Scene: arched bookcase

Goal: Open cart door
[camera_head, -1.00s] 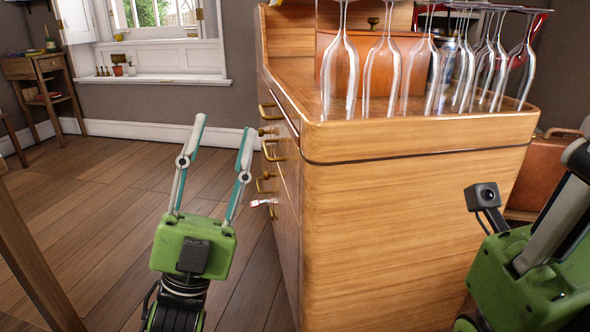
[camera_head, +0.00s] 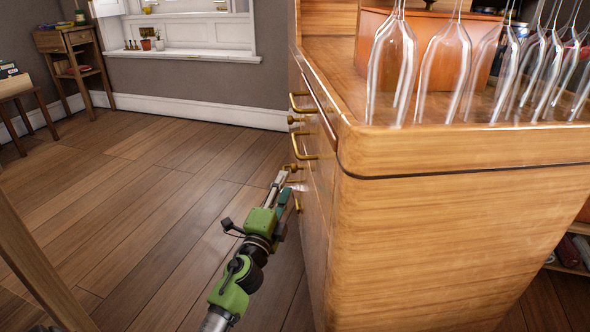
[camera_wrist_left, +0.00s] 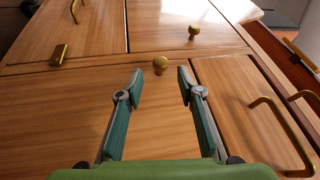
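The wooden cart (camera_head: 440,235) stands at the right in the head view, its front with brass handles and knobs facing left. My left gripper (camera_head: 285,184) is at the cart's front, low beside the brass fittings. In the left wrist view, my left gripper (camera_wrist_left: 160,80) is open, its two fingers apart. A round brass knob (camera_wrist_left: 160,64) on a door panel (camera_wrist_left: 75,108) lies just beyond and between the fingertips. The knob looks clear of both fingers. The panel sits flush and looks shut. My right gripper is in neither view now.
Another knob (camera_wrist_left: 194,31) and a curved handle (camera_wrist_left: 284,135) are close to the left gripper. The wooden floor (camera_head: 130,225) left of the cart is open. A small side table (camera_head: 72,62) stands far left.

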